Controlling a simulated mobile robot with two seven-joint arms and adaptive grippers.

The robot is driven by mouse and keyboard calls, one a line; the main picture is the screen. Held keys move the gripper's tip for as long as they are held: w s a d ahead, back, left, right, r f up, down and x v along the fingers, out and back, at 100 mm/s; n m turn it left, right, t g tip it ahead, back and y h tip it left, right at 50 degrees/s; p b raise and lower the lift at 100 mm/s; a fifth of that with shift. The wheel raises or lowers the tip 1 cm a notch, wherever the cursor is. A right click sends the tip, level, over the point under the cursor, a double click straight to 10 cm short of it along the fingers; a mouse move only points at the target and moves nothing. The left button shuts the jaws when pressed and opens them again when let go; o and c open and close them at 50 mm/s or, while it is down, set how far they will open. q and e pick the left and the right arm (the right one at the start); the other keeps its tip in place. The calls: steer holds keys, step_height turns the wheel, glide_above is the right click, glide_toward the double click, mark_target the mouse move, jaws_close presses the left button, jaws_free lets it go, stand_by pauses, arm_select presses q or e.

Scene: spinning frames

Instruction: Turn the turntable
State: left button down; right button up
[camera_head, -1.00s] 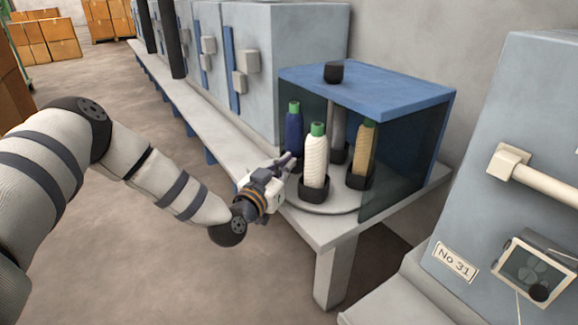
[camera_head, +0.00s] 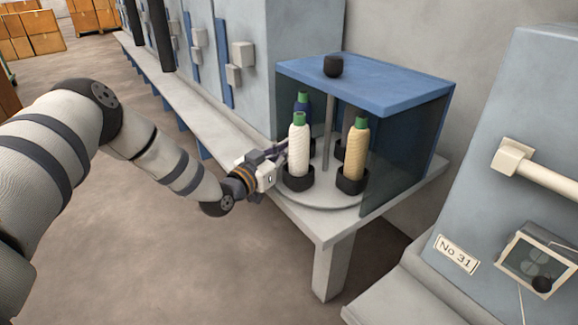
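The turntable (camera_head: 322,196) is a pale round disc under a blue-topped cover with dark see-through sides. It carries spools with green tops in black cups. A grey post (camera_head: 328,135) rises in the middle. My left gripper (camera_head: 282,151) is at the disc's left edge, its fingertips beside the white spool. I cannot tell if they touch it or how far they are open. My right gripper is not in view.
The cover's blue top (camera_head: 370,82) has a black knob (camera_head: 333,66). The turntable stands on a long pale bench (camera_head: 215,128) with grey cabinets behind. A grey machine (camera_head: 510,150) with a handle bar is at the right. Open floor (camera_head: 190,270) lies in front.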

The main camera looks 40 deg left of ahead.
arm_select(q)
steer(key=shift+w+a, duration=0.1)
steer(key=shift+w, duration=0.25)
steer(key=shift+w+r, duration=0.1)
steer(key=shift+w, duration=0.05)
